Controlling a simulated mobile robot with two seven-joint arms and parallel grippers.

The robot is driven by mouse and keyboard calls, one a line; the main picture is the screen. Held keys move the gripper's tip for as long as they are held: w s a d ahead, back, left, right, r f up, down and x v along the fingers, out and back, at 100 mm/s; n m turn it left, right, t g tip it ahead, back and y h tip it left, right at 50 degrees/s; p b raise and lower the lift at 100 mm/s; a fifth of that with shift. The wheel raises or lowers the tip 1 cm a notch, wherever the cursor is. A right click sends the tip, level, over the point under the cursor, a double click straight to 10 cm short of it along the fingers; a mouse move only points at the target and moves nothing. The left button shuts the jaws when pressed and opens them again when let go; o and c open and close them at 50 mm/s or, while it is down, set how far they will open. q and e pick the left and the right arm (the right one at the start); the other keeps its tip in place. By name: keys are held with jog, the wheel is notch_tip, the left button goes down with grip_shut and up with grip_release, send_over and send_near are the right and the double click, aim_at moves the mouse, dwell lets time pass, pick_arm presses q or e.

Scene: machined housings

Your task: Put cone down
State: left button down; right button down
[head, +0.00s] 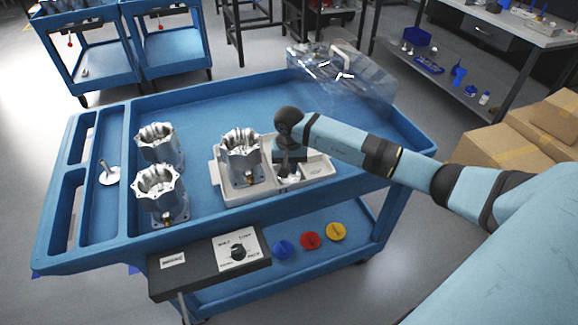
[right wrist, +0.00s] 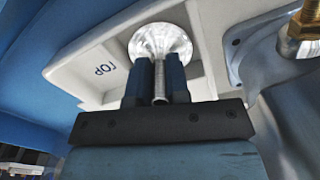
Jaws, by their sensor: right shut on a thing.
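A shiny metal cone (right wrist: 160,45) with a thin stem is in my right gripper (right wrist: 158,85), whose two blue fingers are shut on the stem. In the head view my right gripper (head: 289,165) points down over the right compartment of the light grey tray (head: 245,197), and the cone (head: 290,179) shows just below it. The cone's wide end faces the tray floor; I cannot tell whether it touches. Lettering is on the tray floor beside it. A second cone-like metal piece (head: 109,174) stands in the cart's left side compartment. My left gripper is not in view.
A machined housing (head: 241,160) stands in the tray's left compartment, close beside my right gripper. Two more housings (head: 158,145) (head: 161,193) stand on the blue cart (head: 220,100) to the left. A clear bin (head: 345,75) is at the back right. The cart's back middle is clear.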

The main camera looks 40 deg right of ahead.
jog(key=c, duration=1.1)
grip_release()
jog(key=shift+f, duration=0.1)
